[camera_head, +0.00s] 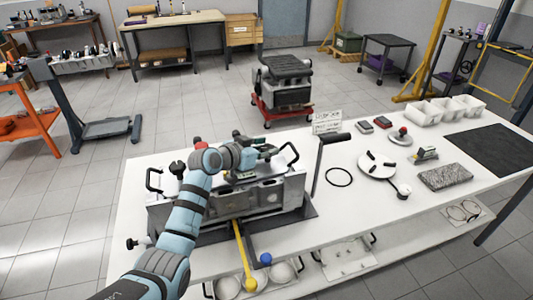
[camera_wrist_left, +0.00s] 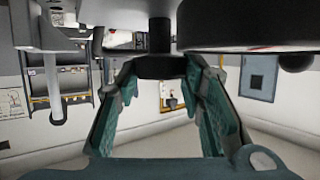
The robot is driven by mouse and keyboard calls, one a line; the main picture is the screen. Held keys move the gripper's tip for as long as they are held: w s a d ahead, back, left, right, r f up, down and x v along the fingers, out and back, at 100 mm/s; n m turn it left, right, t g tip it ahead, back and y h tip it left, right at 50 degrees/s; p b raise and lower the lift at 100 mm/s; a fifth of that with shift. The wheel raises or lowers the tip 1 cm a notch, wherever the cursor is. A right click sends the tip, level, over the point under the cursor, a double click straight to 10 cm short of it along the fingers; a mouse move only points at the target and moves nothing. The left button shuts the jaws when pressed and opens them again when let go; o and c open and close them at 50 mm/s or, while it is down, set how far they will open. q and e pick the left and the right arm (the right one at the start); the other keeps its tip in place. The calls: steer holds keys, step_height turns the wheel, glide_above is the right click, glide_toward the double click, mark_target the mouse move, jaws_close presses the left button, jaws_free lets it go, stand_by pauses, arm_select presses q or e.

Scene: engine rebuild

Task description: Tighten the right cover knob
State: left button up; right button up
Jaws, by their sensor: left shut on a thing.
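The engine block (camera_head: 235,195) stands on a dark mat on the white bench in the head view, with handles at both ends. My left arm reaches over its top, and my left gripper (camera_head: 265,149) is at the right part of the top. In the left wrist view my left gripper (camera_wrist_left: 160,70) is shut on a short black knob (camera_wrist_left: 161,66) below a dark stem. By its place this is the right cover knob. In the head view the gripper hides it, so its seating cannot be told. A black knob (camera_head: 177,168) shows at the engine's left. My right gripper is not in view.
A black-handled crank tool (camera_head: 320,165) stands right of the engine. A black ring (camera_head: 339,177), a round white plate (camera_head: 377,164) and white bins (camera_head: 447,108) lie further right. A yellow-ended bar (camera_head: 242,255) sticks out in front.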

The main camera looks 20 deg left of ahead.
arm_select(q)
steer(key=shift+s, duration=0.1)
steer(key=o, duration=0.9)
steer(key=shift+c, duration=0.2)
steer(key=v, duration=1.1)
steer(key=shift+s+r, duration=0.25)
steer(key=shift+s, duration=0.05)
